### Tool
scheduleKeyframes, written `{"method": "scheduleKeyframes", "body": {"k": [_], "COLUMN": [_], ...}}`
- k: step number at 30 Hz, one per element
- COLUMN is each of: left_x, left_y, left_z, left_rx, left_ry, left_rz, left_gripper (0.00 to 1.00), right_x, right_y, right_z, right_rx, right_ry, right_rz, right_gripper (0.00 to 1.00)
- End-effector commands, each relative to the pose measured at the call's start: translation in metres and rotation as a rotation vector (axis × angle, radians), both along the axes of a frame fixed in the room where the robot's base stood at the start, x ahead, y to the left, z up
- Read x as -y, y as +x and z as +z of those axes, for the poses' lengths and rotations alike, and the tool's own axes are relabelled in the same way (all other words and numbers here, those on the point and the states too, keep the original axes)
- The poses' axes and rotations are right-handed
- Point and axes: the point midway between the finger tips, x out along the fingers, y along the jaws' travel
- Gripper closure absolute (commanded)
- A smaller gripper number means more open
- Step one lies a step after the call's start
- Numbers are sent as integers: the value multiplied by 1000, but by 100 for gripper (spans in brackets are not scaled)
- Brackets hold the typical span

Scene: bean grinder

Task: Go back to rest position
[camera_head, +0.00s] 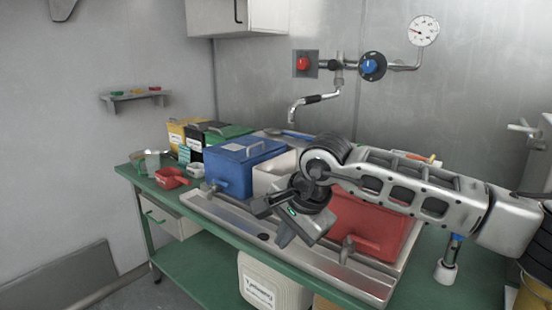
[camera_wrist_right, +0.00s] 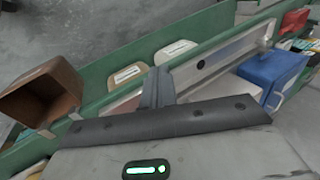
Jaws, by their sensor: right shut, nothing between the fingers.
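My right arm (camera_head: 400,190) reaches in from the right of the head view, over the green workbench (camera_head: 230,227). My right gripper (camera_head: 272,222) is above the metal sink tray (camera_head: 225,217), in front of the red bin (camera_head: 368,225) and the blue bin (camera_head: 232,172). In the right wrist view the fingers (camera_wrist_right: 156,86) are together with nothing between them. The blue bin also shows there (camera_wrist_right: 272,72). My left gripper is out of sight in both views.
A red scoop (camera_head: 172,179) and a glass beaker (camera_head: 152,161) stand at the bench's left end. A tap (camera_head: 305,100) and valves are on the back wall. Labelled containers (camera_head: 268,287) stand below the bench. A brown open box (camera_wrist_right: 40,95) shows in the wrist view.

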Motion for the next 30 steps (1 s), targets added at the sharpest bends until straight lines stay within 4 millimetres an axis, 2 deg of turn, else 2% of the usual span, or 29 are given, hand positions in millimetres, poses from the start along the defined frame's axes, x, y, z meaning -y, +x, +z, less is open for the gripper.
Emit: {"method": "scheduleKeyframes", "body": {"k": [1, 4, 7, 10, 12, 15, 17, 20, 21, 23, 26, 27, 30], "left_x": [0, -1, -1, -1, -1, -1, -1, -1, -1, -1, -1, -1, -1], "left_y": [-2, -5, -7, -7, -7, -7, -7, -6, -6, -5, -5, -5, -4], "left_z": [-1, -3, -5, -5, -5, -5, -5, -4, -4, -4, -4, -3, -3], "left_rx": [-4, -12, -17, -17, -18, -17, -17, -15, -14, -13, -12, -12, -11], "left_ry": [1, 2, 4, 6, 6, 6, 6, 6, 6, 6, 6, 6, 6], "left_rz": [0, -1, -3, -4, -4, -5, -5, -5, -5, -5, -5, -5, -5], "left_gripper": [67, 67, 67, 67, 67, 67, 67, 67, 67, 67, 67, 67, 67], "right_x": [-24, -78, -121, -142, -143, -128, -111, -72, -54, -25, 22, 39, 75], "right_y": [-22, -73, -120, -147, -152, -144, -133, -113, -107, -102, -110, -119, -150], "right_z": [-20, -39, -33, -13, 3, 15, 13, -9, -25, -55, -115, -140, -194], "right_rx": [-96, -347, -659, -994, -1237, -1591, -1806, -2156, 2183, 1983, 1657, 1537, 1266], "right_ry": [114, 418, 745, 1046, 1239, 1490, 1627, 1831, -1812, -1595, -1272, -1162, -932], "right_rz": [6, -29, -127, -280, -413, -641, -798, -1089, 1155, 1125, 1045, 1008, 911], "right_gripper": [100, 100, 100, 100, 100, 100, 100, 100, 100, 100, 100, 100, 100]}}
